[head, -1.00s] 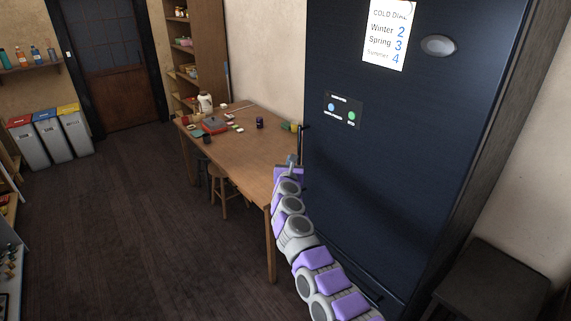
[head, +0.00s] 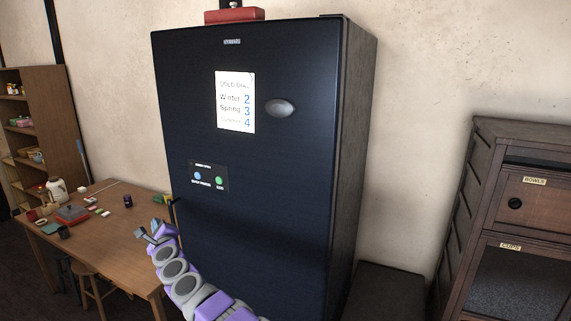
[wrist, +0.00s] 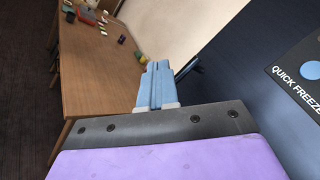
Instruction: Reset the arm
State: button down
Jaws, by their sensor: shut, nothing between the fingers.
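My arm, purple and grey, rises from the bottom of the head view in front of the dark blue fridge (head: 265,220). My gripper (head: 146,236) is at its far end, in front of the wooden table's right end. In the wrist view my gripper's blue-grey fingers (wrist: 156,88) lie together, shut and empty. The wooden table (wrist: 95,75) is beyond them to the left. The fridge's panel (wrist: 300,70), with a blue button marked "Quick Freeze", is at the right edge of the wrist view.
The table (head: 115,255) holds a kettle (head: 58,190), a red box (head: 72,214) and small items. A dark low stand (head: 385,290) is right of the fridge. A cabinet (head: 535,205) labelled "Bowls" and "Cups" stands far right. A red box (head: 235,15) is on top of the fridge.

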jog(key=w+d+r+n+g, duration=0.2)
jog(key=d+n, duration=0.3)
jog(key=n, duration=0.1)
jog(key=n+g+h, duration=0.3)
jog(key=n+h, duration=0.2)
jog(key=n, duration=0.1)
send_near(239, 219)
jog(key=a+f, duration=0.1)
jog(key=a, duration=0.2)
jog(key=s+d+n+g+h, duration=0.1)
jog(key=s+d+g+h, duration=0.1)
jog(key=s+d, duration=0.6)
jog(key=s+d+f+n+g+h, duration=0.2)
jog(key=s+d+g, duration=0.2)
jog(key=s+d, duration=1.2)
jog(key=s+d+f+n+g, duration=0.2)
jog(key=s+f+g, duration=0.1)
jog(key=s, duration=1.3)
jog(key=s+d+f+n+g+h, duration=0.1)
jog(key=s+d+f+n+g, duration=0.1)
jog(key=s, duration=1.5)
jog(key=shift+s+d+f+g, duration=0.3)
jog(key=shift+d+f+g, duration=0.2)
jog(key=shift+f+g, duration=0.1)
